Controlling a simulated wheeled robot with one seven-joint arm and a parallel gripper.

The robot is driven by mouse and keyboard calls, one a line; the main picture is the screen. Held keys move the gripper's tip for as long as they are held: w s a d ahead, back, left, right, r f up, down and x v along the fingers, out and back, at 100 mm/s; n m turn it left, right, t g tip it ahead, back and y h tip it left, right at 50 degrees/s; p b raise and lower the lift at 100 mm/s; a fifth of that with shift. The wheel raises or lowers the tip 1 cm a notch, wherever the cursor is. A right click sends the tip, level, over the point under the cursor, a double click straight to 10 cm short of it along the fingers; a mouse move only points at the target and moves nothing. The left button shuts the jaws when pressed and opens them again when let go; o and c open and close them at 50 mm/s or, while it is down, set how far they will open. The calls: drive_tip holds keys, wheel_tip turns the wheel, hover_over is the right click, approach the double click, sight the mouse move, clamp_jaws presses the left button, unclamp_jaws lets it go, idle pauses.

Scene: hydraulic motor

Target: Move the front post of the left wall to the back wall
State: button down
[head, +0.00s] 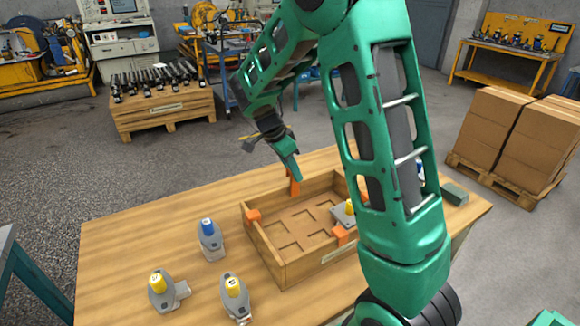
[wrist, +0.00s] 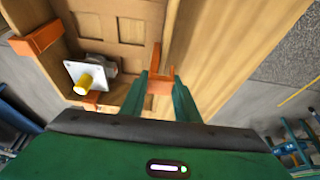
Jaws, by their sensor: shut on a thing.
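A shallow wooden box (head: 272,279) with recesses in its floor stands on the table. My gripper (head: 294,178) is at the box's back wall, pointing down. It is shut on an orange post (head: 294,188), which also shows between the fingertips in the wrist view (wrist: 158,72). The held post is at the back wall's rim; I cannot tell whether it is seated on it. Another orange post (head: 253,216) sits on the left wall near its back end. A further orange post (head: 342,236) is on the front wall.
A grey part with a yellow cap (head: 349,208) is in the box's right part. Blue-capped (head: 210,240) and two yellow-capped parts (head: 165,290) stand left of the box. A grey-green block (head: 455,194) lies at the right table end. The table's back left is clear.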

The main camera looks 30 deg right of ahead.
sight(292, 181)
drive_tip(key=shift+f, duration=1.85)
drive_tip(key=shift+f, duration=0.5)
drive_tip(key=c, duration=1.3)
unclamp_jaws()
drive_tip(key=v, duration=1)
drive_tip(key=shift+a+r, duration=0.2)
drive_tip(key=shift+r, duration=0.1)
drive_tip(key=s+d+r+n+y, duration=0.1)
drive_tip(key=s+d+r+n, duration=0.2)
drive_tip(key=s, duration=0.5)
drive_tip(key=s+d+r+n+y, duration=0.1)
drive_tip(key=s+d+r+n, duration=0.1)
drive_tip(key=s+d, duration=0.45)
drive_tip(key=s+a+n+y, duration=0.1)
drive_tip(key=s+n, duration=0.1)
drive_tip(key=s, duration=0.4)
drive_tip(key=s+a+f+n, duration=0.1)
drive_tip(key=s+n, duration=0.1)
drive_tip(key=s, duration=0.5)
drive_tip(key=s+a+f+n+y, duration=0.1)
drive_tip(key=s+n, duration=0.1)
drive_tip(key=s, duration=0.4)
drive_tip(key=shift+s+a+n+y, duration=0.2)
drive_tip(key=shift+a+n+y, duration=0.1)
